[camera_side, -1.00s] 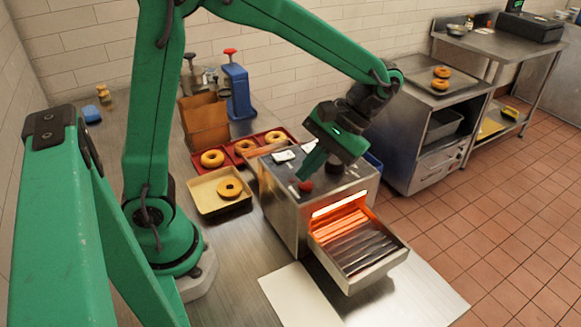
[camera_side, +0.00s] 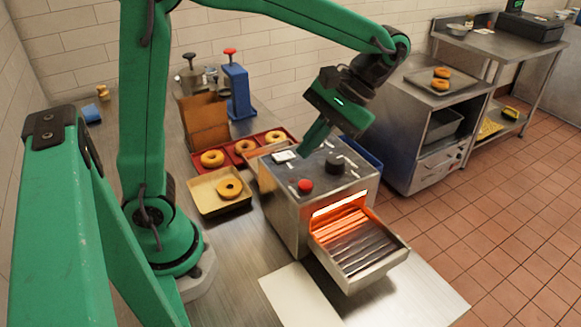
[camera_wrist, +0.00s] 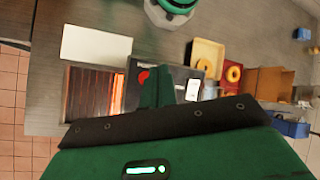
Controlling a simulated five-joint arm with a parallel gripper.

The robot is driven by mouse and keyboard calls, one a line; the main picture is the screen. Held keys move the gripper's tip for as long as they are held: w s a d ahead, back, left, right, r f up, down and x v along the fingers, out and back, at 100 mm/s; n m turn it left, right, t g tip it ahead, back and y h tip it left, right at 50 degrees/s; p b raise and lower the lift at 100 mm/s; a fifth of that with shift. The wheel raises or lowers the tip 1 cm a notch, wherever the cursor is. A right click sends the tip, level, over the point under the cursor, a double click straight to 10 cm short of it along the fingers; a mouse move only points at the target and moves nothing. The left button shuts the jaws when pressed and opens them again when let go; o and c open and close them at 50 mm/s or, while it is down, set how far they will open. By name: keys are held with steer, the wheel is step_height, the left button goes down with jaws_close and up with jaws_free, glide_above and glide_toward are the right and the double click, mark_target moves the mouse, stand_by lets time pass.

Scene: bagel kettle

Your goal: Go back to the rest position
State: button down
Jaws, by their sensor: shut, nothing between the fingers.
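My gripper (camera_side: 306,150) is shut and empty. It hangs above the top panel of the steel toaster machine (camera_side: 285,222), over the panel's back part. In the side view its fingertips look close to the white display, but I cannot tell the exact gap. The red button (camera_side: 305,186) and the black knob (camera_side: 334,164) on the panel are uncovered in the side view. In the wrist view the shut fingers (camera_wrist: 152,102) cover part of the panel, and the red button (camera_wrist: 143,76) shows beside them.
The machine's front tray (camera_side: 360,246) sticks out below a glowing slot. A tan tray (camera_side: 206,203) with a bagel (camera_side: 229,188) and a red tray (camera_side: 196,169) with several bagels lie left of it. A blue dispenser (camera_side: 237,90) stands behind. A white board (camera_side: 300,297) lies in front.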

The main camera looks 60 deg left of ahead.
steer(key=shift+r, duration=0.3)
steer(key=shift+s+a, duration=0.1)
steer(key=shift+s+a+r+m+t+h, duration=0.1)
steer(key=shift+s+a+m+t+h, duration=0.3)
steer(key=shift+t, duration=0.5)
steer(key=s+a+m+t+h, duration=0.1)
steer(key=s+a+m+t, duration=0.3)
steer(key=t, duration=0.7)
steer(key=shift+s+a+f, duration=0.2)
steer(key=shift+a+f, duration=0.2)
steer(key=shift+a, duration=0.5)
